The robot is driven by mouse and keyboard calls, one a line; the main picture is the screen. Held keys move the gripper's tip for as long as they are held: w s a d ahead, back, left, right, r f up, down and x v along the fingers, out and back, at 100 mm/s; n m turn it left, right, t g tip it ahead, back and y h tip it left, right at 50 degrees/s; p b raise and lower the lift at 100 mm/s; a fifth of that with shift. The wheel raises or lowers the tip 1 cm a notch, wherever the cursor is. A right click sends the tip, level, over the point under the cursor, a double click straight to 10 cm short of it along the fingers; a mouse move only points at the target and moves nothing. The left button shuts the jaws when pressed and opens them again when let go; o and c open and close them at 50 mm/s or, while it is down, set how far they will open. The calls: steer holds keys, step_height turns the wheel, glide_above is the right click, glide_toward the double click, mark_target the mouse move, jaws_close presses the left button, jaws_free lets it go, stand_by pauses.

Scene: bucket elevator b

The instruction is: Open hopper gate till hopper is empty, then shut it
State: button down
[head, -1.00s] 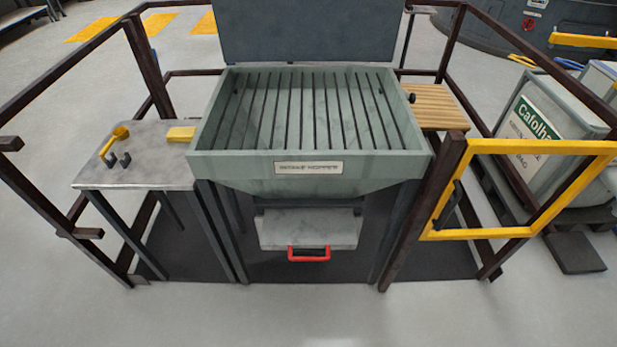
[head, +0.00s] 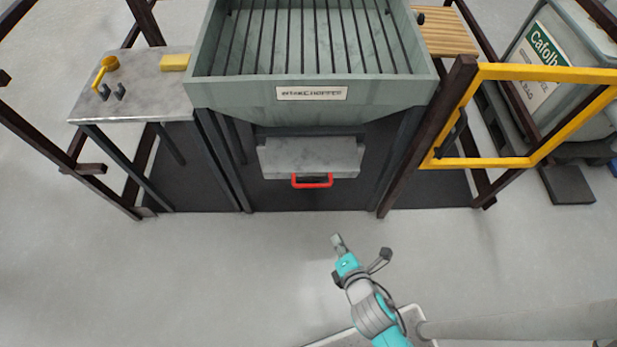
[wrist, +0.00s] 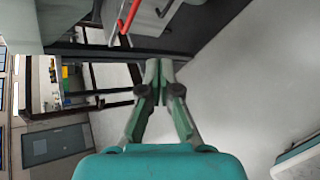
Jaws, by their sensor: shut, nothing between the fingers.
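The grey-green intake hopper (head: 220,90) has dark bars across its top and a label on its front. I see no grain above the bars; what lies below is hard to tell. Beneath it is a grey gate plate (head: 310,155) with a red handle (head: 312,181) on its front edge. Whether the gate is open is unclear. My gripper (head: 337,240) is shut and empty, in front of and apart from the handle. In the wrist view, the gripper (wrist: 157,66) shows closed fingertips, with the red handle (wrist: 127,16) at the top edge.
A grey side table (head: 140,90) at left holds a yellow scoop-like tool (head: 104,70) and a yellow block (head: 174,62). Dark posts flank the hopper. A yellow gate frame (head: 490,162) stands at right. The floor in front is clear.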

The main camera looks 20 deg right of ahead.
mark_target(308, 144)
steer(key=w+a+n+h, duration=0.3)
steer(key=w+n, duration=0.7)
steer(key=w, duration=0.6)
steer(key=x, duration=0.9)
steer(key=shift+d+g, duration=0.3)
steer(key=shift+s+f, duration=0.1)
steer(key=w+d, duration=0.1)
steer(key=w, duration=0.2)
steer(key=w+d, duration=0.1)
steer(key=w, duration=0.3)
steer(key=w+d, duration=0.1)
steer(key=w, duration=0.2)
steer(key=shift+w+d, duration=0.25)
steer(key=shift+w, duration=0.05)
steer(key=shift+w+d, duration=0.1)
steer(key=shift+w, duration=0.25)
steer(key=shift+r, duration=0.2)
